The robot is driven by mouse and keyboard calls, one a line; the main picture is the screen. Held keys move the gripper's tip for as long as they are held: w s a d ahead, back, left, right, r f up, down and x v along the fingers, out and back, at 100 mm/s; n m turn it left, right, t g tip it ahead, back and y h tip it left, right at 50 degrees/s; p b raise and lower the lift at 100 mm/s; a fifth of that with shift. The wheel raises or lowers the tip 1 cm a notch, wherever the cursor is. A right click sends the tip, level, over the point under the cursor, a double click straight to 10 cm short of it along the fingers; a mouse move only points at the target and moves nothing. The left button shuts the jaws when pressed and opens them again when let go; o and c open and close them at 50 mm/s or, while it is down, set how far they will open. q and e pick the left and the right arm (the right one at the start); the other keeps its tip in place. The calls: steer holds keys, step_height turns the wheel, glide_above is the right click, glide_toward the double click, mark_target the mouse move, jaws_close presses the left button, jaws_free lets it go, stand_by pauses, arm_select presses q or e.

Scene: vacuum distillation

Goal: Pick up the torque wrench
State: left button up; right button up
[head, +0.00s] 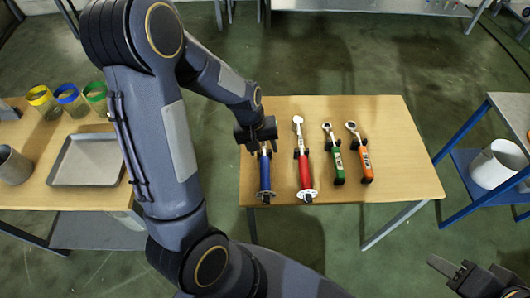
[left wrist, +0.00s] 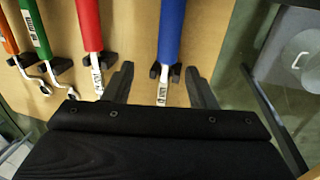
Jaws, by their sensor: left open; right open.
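Several wrench-like tools lie in a row on holders on the middle wooden table (head: 400,130). They are a blue-handled tool (head: 265,175), a red-handled tool (head: 303,165), a green-handled one (head: 336,160) and an orange-handled one (head: 364,160). I cannot tell by name which is the torque wrench. My left gripper (head: 258,146) is open over the far end of the blue-handled tool and hides its head. In the left wrist view its fingers (left wrist: 160,84) stand either side of the blue tool's metal shaft (left wrist: 163,92), apart from it. My right gripper (head: 452,275) is open and empty at bottom right.
A left table (head: 30,140) holds a grey tray (head: 87,160), jars with yellow, blue and green rims (head: 68,98) and a grey cup (head: 13,165). A blue-framed stand with a white container (head: 497,165) is at right. The middle table's right side is clear.

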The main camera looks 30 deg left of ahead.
mark_target(263, 161)
arm_select(q)
steer(key=x, duration=0.7)
steer(key=shift+s+a+f+p, duration=0.25)
steer(key=shift+s+a+p, duration=0.05)
steer(key=shift+s+a, duration=0.1)
steer(key=shift+w+d+f, duration=0.15)
steer(key=shift+f, duration=0.35)
steer(key=shift+r, duration=0.1)
jaws_close()
